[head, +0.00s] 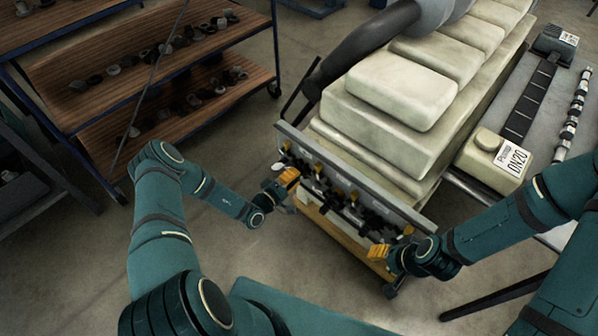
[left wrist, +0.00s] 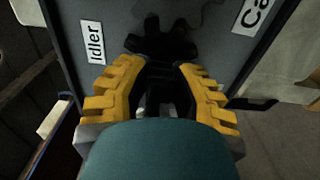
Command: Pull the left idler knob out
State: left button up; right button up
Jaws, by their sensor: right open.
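The grey panel (head: 350,180) stands at the end of the engine, with dark gear-shaped parts on its face. In the left wrist view a label reading "Idler" (left wrist: 95,42) is on the panel (left wrist: 215,55), left of a dark gear shape (left wrist: 165,38). My left gripper (head: 288,178) is at the panel's left end. In the left wrist view its yellow fingers (left wrist: 162,75) stand apart, one on each side of a dark, knob-like part (left wrist: 158,95). I cannot tell whether they touch it. My right gripper (head: 378,252) is open near the panel's right end.
The pale engine block (head: 390,120) rises behind the panel. A pump box labelled DN20 (head: 495,160) and a camshaft (head: 573,112) lie to its right. A wooden shelf rack (head: 150,70) with small parts stands at the left. Bare floor lies between rack and engine.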

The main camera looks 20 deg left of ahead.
pick_arm(q)
grip_shut()
jog(key=shift+s+a, duration=0.1)
jog(key=shift+s, duration=0.1)
jog(key=shift+p+v, duration=0.55)
jog(key=shift+v, duration=0.55)
jog(key=o, duration=1.4)
grip_release()
jog(key=p+v, duration=0.2)
jog(key=v, duration=0.5)
